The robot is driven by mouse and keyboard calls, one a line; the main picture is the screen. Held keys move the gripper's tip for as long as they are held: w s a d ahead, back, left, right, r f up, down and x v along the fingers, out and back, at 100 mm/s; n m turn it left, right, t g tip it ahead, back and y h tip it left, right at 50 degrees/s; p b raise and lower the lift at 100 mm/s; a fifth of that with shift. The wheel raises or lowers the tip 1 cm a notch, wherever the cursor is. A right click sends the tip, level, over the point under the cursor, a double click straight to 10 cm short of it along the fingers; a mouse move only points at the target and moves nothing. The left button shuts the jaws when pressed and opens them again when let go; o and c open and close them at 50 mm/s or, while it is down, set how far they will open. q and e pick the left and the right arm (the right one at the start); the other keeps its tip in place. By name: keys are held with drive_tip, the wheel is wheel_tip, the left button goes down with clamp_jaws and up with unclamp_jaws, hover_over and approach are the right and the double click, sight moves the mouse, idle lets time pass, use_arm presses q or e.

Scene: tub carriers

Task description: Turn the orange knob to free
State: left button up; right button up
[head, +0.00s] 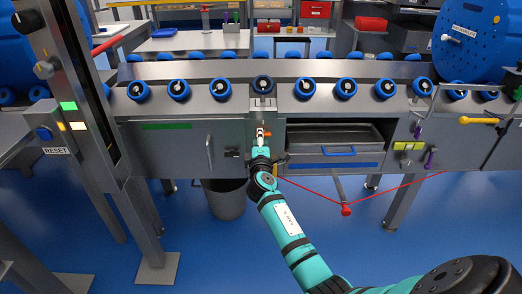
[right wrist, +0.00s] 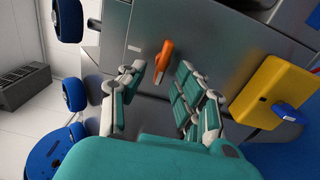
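The orange knob (head: 270,132) is a small lever on the grey front panel of the roller bench, just below the middle roller. In the right wrist view the orange knob (right wrist: 164,58) stands out from the panel, between and slightly beyond my fingertips. My right gripper (head: 261,134) is right in front of the knob and hides part of it in the head view. In the right wrist view my right gripper (right wrist: 161,78) is open, one finger on each side of the knob with visible gaps. My left gripper is not in view.
A drawer with a blue handle (head: 338,151) is right of the knob, a cabinet door with a handle (head: 209,152) left. A red cord with a red end (head: 346,210) hangs below. A grey bin (head: 225,200) stands under the bench.

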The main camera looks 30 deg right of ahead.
drive_tip(key=v, duration=1)
drive_tip(key=shift+s, duration=0.15)
